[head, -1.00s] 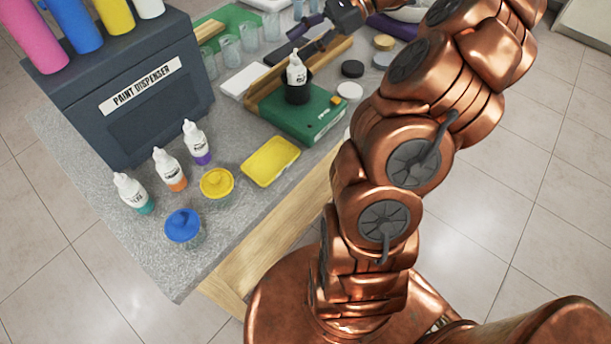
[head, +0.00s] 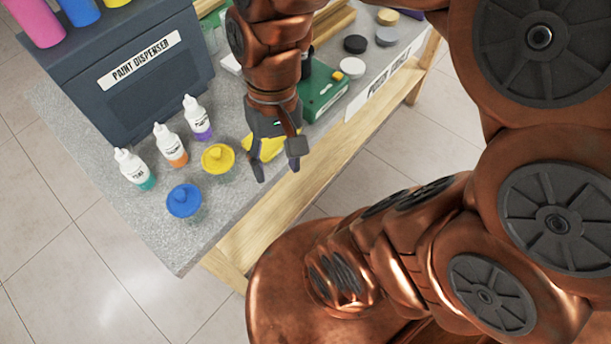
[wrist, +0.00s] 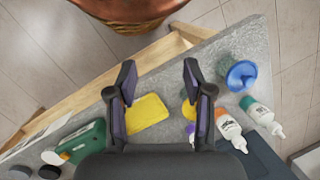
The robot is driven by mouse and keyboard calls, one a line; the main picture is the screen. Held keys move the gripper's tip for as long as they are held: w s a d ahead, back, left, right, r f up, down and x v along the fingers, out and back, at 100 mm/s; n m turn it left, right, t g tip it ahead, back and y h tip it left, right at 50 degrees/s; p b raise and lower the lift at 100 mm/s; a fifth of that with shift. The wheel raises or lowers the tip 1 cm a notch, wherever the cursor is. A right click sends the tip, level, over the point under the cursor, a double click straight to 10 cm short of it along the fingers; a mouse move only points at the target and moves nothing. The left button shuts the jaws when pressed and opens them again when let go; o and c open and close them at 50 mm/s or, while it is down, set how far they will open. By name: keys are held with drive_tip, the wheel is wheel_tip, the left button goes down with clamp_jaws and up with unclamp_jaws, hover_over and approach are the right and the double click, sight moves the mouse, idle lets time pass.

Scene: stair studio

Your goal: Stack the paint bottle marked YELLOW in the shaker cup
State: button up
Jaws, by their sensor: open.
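My gripper (head: 277,168) is open and empty, above the front edge of the bench by the yellow slab (head: 268,149). In the wrist view my open fingers (wrist: 158,80) frame the yellow slab (wrist: 146,114) below. White paint bottles with teal (head: 134,167), orange (head: 170,145) and purple (head: 196,118) bases stand upright on the bench at left. I cannot read any label as YELLOW. The green machine (head: 325,92) is partly behind my arm. The black cup and white bottle seen on it earlier are hidden now.
A blue-lidded jar (head: 184,201) and a yellow-lidded jar (head: 217,157) stand near the bottles. The dark paint dispenser (head: 150,100) stands behind them. Small round lids (head: 352,67) lie beyond the green machine. The front left corner of the grey bench (head: 178,248) is clear.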

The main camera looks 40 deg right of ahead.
drive_tip(key=s+n, duration=0.1)
drive_tip(key=s+d+f+h, duration=0.1)
drive_tip(key=s, duration=0.1)
drive_tip(key=s+d+f+n, duration=0.1)
drive_tip(key=shift+s+d+f+n+h, duration=0.1)
drive_tip(key=shift+s+d+n+h, duration=0.2)
drive_tip(key=shift+s+h, duration=0.1)
